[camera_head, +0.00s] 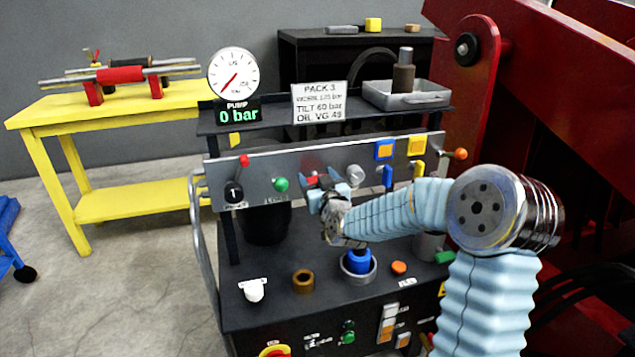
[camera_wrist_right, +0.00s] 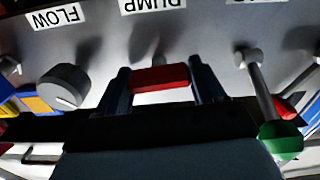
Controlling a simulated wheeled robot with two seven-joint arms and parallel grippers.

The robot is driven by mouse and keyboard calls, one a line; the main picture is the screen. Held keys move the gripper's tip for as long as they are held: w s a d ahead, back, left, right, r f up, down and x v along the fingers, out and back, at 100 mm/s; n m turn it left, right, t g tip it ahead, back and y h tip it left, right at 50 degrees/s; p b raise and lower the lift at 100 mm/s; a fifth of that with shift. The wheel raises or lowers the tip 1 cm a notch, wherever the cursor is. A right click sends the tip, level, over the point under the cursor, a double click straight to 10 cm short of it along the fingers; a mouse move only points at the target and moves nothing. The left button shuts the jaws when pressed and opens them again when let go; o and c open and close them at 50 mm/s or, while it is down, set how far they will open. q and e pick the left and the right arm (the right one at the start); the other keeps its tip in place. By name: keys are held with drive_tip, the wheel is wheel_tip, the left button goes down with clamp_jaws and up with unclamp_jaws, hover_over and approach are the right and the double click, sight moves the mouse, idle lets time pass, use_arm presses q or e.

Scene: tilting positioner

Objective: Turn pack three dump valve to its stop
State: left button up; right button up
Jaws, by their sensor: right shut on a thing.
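The dump valve's red handle (camera_wrist_right: 161,78) sits on the grey panel under a label reading DUMP, which appears upside down in the right wrist view. My right gripper (camera_wrist_right: 163,86) has its two dark blue fingers at either end of the red handle and is shut on it. In the head view the right gripper (camera_head: 318,187) reaches the panel's middle, and a bit of the red handle (camera_head: 311,180) shows there. The gripper partly hides the valve. The handle lies level across the wrist picture. My left gripper is not in view.
On the panel (camera_head: 262,170), a green-knobbed lever (camera_head: 281,184) and a grey FLOW knob (camera_head: 355,174) flank the valve closely. The pump gauge (camera_head: 233,74) stands above a 0 bar display (camera_head: 238,114). A yellow bench (camera_head: 120,207) stands left.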

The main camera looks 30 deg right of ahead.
drive_tip(key=n+b, duration=0.3)
drive_tip(key=shift+a+f, duration=0.15)
drive_tip(key=shift+n+b, duration=0.4)
drive_tip(key=shift+n, duration=0.6)
drive_tip(key=n, duration=0.2)
drive_tip(key=shift+n+b, duration=0.35)
drive_tip(key=shift+n, duration=0.05)
drive_tip(key=n, duration=0.4)
drive_tip(key=shift+a, duration=0.15)
use_arm(q)
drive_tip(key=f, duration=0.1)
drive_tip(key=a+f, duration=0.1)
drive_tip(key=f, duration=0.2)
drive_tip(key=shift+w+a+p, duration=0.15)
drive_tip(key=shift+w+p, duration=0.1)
drive_tip(key=shift+p, duration=0.15)
use_arm(e)
drive_tip(key=n, duration=0.5)
drive_tip(key=shift+f, duration=0.15)
drive_tip(key=shift+n, duration=0.3)
drive_tip(key=o, duration=1)
drive_tip(key=shift+c, duration=0.2)
